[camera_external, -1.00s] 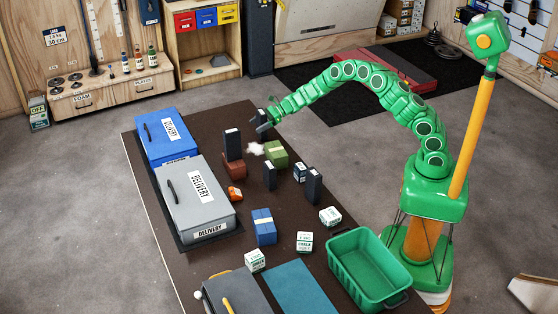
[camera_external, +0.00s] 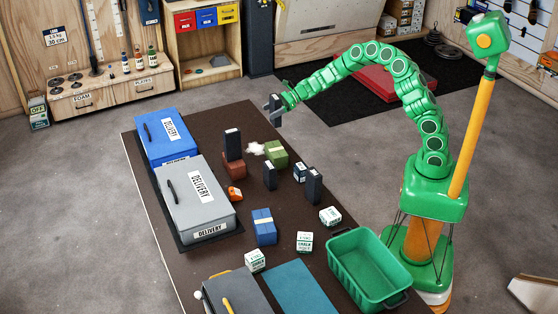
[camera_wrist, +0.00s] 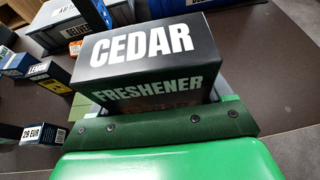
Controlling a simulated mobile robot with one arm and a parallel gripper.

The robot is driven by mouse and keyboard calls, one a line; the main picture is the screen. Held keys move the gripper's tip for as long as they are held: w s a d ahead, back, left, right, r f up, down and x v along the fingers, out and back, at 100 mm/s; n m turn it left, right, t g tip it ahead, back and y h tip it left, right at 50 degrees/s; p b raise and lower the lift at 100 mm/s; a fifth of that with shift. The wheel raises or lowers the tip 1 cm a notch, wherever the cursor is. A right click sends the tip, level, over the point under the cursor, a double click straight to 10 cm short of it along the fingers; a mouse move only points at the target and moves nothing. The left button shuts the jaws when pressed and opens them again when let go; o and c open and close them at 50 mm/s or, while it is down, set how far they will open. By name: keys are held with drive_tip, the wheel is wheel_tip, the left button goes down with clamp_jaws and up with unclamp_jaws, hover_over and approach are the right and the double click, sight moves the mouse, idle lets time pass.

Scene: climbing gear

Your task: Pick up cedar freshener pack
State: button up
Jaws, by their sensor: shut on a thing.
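The cedar freshener pack (camera_wrist: 150,62) is a dark box with white "CEDAR" and "FRESHENER" lettering. In the wrist view it sits between the jaws of my gripper (camera_wrist: 155,118), which is shut on it. In the external view my gripper (camera_external: 277,102) holds the dark pack (camera_external: 274,113) upright, raised at the table's far right edge. Other dark upright packs stand on the table: one on a brown block (camera_external: 233,145), one in the middle (camera_external: 270,176) and one farther right (camera_external: 314,186). One pack in the wrist view reads "LEMON" (camera_wrist: 40,70).
The dark table (camera_external: 165,250) bears a blue delivery box (camera_external: 168,137), a grey delivery box (camera_external: 195,195), a green block (camera_external: 276,153), a blue block (camera_external: 264,226) and several white chalk cubes (camera_external: 305,242). A green basket (camera_external: 368,270) stands at the near right.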

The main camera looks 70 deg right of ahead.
drive_tip(key=s+r, duration=0.3)
drive_tip(key=s, duration=0.3)
drive_tip(key=shift+s+a, duration=0.2)
drive_tip(key=shift+s, duration=0.15)
